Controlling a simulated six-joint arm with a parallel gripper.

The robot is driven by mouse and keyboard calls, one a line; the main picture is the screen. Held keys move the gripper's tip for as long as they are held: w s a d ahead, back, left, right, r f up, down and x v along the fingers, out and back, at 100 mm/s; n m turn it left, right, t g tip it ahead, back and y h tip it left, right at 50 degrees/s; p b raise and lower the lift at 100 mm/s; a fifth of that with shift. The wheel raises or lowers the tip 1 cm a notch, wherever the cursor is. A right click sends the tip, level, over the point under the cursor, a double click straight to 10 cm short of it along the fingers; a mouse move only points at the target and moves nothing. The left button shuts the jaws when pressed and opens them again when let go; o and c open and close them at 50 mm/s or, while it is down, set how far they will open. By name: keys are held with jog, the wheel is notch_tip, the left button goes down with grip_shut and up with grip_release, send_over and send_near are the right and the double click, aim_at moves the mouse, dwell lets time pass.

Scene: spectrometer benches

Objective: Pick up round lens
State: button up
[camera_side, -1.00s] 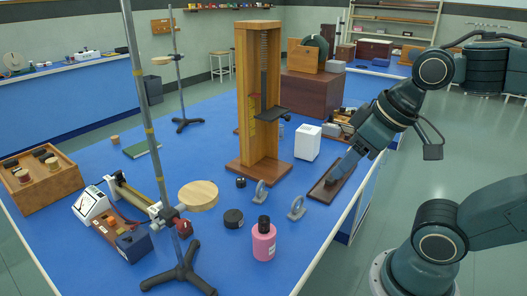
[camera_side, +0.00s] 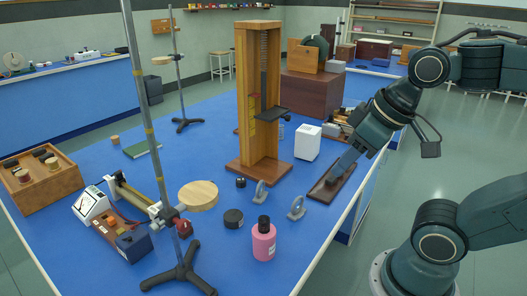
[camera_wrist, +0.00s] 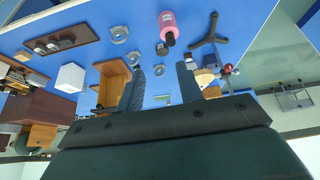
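Two small grey ring-shaped pieces, which look like round lenses in mounts, stand on the blue bench: one (camera_side: 261,191) by the wooden stand's base and one (camera_side: 297,208) nearer the pink bottle. I cannot tell which is the task's lens. In the wrist view they show at the top, one ring (camera_wrist: 120,34) and the other (camera_wrist: 134,58). My gripper (camera_side: 336,177) is to their right in the side view, in front of or above a dark wooden board. In the wrist view my gripper (camera_wrist: 160,68) has its fingers apart with nothing between them.
A pink bottle (camera_side: 264,243) and a black round pot (camera_side: 233,218) stand close to the rings. The tall wooden stand (camera_side: 244,100) rises behind them. A white box (camera_side: 307,142) and the dark wooden board (camera_side: 318,193) lie to the right. A metal tripod stand (camera_side: 183,270) is at front left.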

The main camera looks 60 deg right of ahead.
jog(key=w+n, duration=0.1)
jog(key=n+g+y, duration=0.5)
jog(key=n, duration=1.1)
send_over(299, 197)
jog(key=d, duration=0.4)
notch_tip(299, 197, down, 17)
jog(key=shift+s+d, duration=0.2)
jog(key=shift+s, duration=0.1)
jog(key=shift+f, duration=0.15)
jog(key=shift+h, duration=0.3)
jog(key=shift+x, duration=4.25)
jog(key=shift+x, duration=2.6)
